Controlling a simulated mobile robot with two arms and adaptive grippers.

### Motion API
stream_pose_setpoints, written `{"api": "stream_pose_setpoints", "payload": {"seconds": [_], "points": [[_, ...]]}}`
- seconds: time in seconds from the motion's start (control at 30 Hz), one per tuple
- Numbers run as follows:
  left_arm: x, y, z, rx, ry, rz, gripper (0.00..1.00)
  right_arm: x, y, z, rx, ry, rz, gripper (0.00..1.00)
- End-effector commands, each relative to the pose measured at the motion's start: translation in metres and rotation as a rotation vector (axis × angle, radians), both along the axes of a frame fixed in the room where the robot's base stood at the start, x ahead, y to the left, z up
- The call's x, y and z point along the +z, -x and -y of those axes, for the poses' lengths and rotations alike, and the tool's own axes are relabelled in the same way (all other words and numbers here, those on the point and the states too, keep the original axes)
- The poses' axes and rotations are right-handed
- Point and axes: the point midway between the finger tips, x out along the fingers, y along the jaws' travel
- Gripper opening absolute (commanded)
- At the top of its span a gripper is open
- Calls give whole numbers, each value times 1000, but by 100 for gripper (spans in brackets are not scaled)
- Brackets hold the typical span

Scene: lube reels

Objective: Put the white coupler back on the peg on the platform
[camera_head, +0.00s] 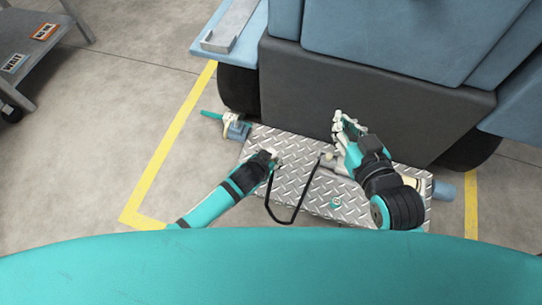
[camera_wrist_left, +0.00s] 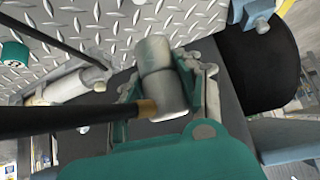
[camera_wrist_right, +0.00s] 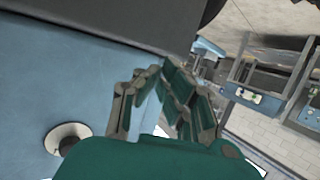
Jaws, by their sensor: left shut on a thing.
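My left gripper (camera_head: 272,157) is over the left part of the diamond-plate platform (camera_head: 300,185). It is shut on the white coupler (camera_wrist_left: 158,72), a pale cylinder between the fingers in the left wrist view. A black hose (camera_wrist_left: 70,117) with a brass fitting joins the coupler. My right gripper (camera_head: 340,132) is at the platform's back edge by the dark wall. In the right wrist view its fingertips meet with nothing between them. A small teal round piece (camera_head: 335,203) stands on the platform, also in the left wrist view (camera_wrist_left: 15,54). I cannot tell whether it is the peg.
The blue and grey machine body (camera_head: 370,95) rises behind the platform. A pale nozzle (camera_wrist_left: 72,85) lies beyond the held coupler. A teal-handled fitting (camera_head: 230,121) is at the platform's left corner. A grey cart (camera_head: 35,45) stands at far left. Floor inside the yellow line is clear.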

Motion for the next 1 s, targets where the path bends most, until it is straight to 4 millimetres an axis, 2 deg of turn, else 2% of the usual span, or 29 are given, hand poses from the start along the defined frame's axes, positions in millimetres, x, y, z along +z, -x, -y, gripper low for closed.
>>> {"api": "stream_pose_setpoints", "payload": {"seconds": [0.27,0.53,1.0], "points": [[2,0,1,1,1,3,0,-4,2,1,-1,6,-25,0],[3,1,0,5,-8,6,0,-23,15,8,-10,36,-153,0],[-15,1,0,5,-7,6,0,17,-8,-5,7,-27,108,0]]}}
